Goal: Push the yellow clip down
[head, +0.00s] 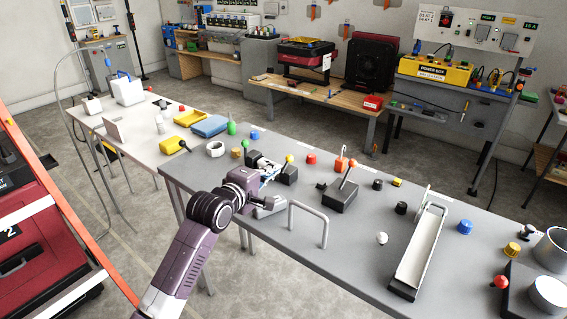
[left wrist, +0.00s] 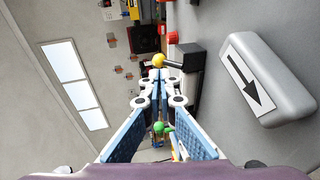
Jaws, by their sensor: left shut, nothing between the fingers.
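A yellow ball-shaped knob (head: 289,158) on a dark stem stands over a black base (head: 287,176) on the grey table; it may be the yellow clip. In the left wrist view the yellow knob (left wrist: 158,61) sits just beyond my fingertips, beside a black block (left wrist: 187,65). I cannot tell whether the fingers touch it. My left gripper (head: 270,176) is shut and empty, low over the table. Its blue-padded fingers (left wrist: 158,82) meet at their tips in the left wrist view. My right gripper is not in view.
A grey block with an arrow label (left wrist: 267,80) lies close beside the left gripper. Several coloured pegs are scattered about.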

